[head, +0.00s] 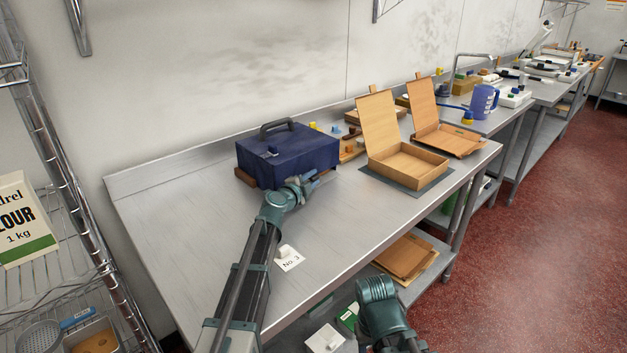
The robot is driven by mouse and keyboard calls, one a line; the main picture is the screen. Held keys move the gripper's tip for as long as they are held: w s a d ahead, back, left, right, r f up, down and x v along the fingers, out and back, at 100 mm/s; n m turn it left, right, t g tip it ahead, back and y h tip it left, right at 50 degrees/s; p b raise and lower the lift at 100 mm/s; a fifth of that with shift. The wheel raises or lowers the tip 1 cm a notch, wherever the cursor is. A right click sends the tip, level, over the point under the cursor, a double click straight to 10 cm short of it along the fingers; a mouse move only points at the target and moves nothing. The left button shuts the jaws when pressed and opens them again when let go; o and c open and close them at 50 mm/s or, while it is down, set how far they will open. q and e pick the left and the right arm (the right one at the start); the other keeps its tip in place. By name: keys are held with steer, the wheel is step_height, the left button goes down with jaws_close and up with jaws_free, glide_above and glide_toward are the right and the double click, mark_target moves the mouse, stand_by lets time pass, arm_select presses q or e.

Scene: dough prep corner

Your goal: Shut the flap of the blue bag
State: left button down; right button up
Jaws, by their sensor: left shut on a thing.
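The dark blue bag (262,172) sits on the steel table, left of the wooden boxes. A dark grey handle stands up on its top, and a small light knob shows near the top's front edge. The top looks covered; I cannot make out the flap's edge clearly. My left gripper (310,181) is at the bag's front right, low on its front face, with its fingers shut on what looks like the flap. The fingers and my wrist hide that part of the bag. My right arm shows at the bottom, but its fingers do not show.
A wooden box with a raised lid (408,168) stands right of the bag, with another open wooden box (450,138) behind it. A blue jug (482,102) is farther back. A card reading "No. 3" (289,260) lies in front. The table's left part is clear.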

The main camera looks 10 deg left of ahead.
arm_select(q)
steer(key=shift+a+f, duration=0.1)
steer(key=shift+a, duration=0.1)
steer(key=c, duration=0.9)
jaws_free()
steer(key=shift+f, duration=0.1)
steer(key=shift+c, duration=0.2)
steer(key=shift+o, duration=0.5)
steer(key=shift+w+a, duration=0.1)
steer(key=shift+a, duration=0.1)
steer(key=v, duration=0.4)
steer(key=p+v, duration=0.1)
steer(key=v, duration=0.4)
steer(key=p+v, duration=0.1)
steer(key=v, duration=0.3)
steer(key=shift+s+d, duration=0.25)
steer(key=shift+s, duration=0.2)
